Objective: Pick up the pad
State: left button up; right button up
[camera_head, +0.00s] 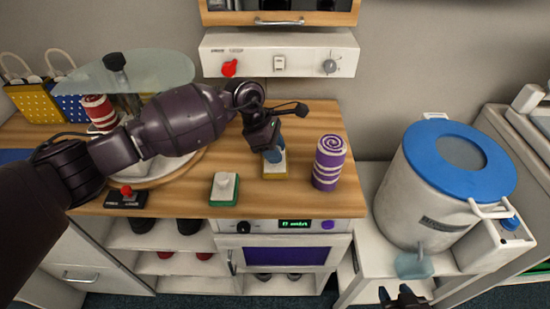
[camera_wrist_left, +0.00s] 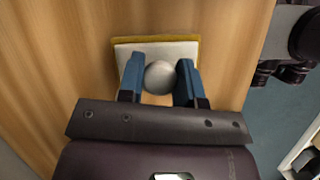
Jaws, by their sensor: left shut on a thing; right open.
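A pad with a white top, a yellow base and a round grey knob lies on the wooden counter; in the head view the pad (camera_head: 275,173) is partly hidden by my gripper. It also shows in the wrist view (camera_wrist_left: 128,50). My left gripper (camera_head: 273,154) points down from above, its blue fingers on either side of the knob (camera_wrist_left: 159,77), shut on it. I cannot tell whether the pad is clear of the counter. A similar pad with a green base (camera_head: 224,188) lies to its left. My right gripper (camera_head: 403,297) is open and empty at the bottom right.
A purple cylinder with a spiral top (camera_head: 329,163) stands close to the right of the held pad. A round stand with a glass top (camera_head: 140,72) is behind my left arm. A large blue-lidded bucket (camera_head: 419,200) stands at the right.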

pick_arm(q)
notch_tip(320, 180, up, 20)
jog(key=shift+p, duration=0.4)
dwell(0.3)
jog(key=shift+o, duration=1.3)
jog(key=shift+c, duration=0.8)
jog(key=shift+s+f, duration=0.1)
